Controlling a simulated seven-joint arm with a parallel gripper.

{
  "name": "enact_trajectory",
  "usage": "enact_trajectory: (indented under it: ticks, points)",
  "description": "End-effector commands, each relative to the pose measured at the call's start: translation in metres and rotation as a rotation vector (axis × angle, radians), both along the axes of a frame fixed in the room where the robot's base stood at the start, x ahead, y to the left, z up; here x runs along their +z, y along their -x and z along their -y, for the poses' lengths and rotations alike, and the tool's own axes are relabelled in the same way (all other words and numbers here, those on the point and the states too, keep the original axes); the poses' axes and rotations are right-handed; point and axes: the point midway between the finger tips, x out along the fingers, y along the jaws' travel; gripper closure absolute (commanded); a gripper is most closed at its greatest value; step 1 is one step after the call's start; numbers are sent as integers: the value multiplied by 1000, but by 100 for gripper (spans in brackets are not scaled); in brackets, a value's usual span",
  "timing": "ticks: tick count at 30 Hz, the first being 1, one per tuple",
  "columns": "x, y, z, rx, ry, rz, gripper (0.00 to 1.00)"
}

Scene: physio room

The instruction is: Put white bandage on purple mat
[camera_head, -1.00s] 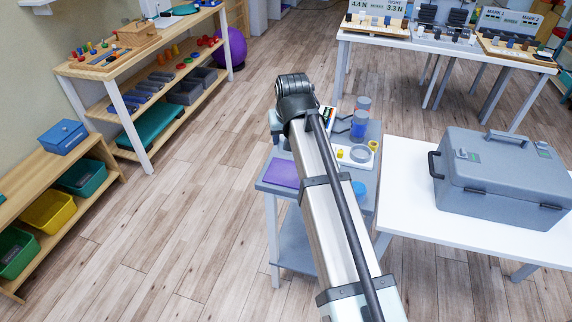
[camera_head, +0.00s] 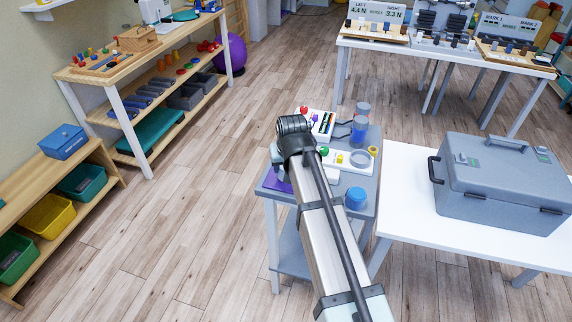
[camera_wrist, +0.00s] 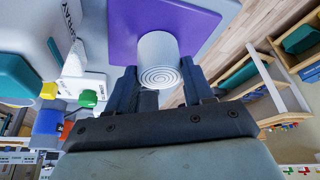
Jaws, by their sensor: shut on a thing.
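In the wrist view, the white bandage (camera_wrist: 158,48) is a roll with its spiral end facing the camera. My gripper (camera_wrist: 160,75) is shut on it, one dark finger on each side. The purple mat (camera_wrist: 123,38) lies behind the roll, which overlaps it in this view; I cannot tell whether they touch. In the head view, part of the purple mat (camera_head: 279,186) shows at the left side of the small grey table, partly covered by my arm. The bandage and fingertips are hidden there.
A white table with a grey case (camera_head: 500,180) stands to the right. Floor is open to the left.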

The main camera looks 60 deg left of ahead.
Motion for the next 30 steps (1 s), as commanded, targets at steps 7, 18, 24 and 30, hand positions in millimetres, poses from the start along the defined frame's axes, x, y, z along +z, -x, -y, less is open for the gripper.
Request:
enact_trajectory:
  ticks: [7,18,24,30]
  points:
    - [-3,0,0,0,1,0,43]
    - [-3,0,0,0,1,0,23]
    - [2,0,1,0,0,0,23]
    - [26,3,11,0,-2,1,23]
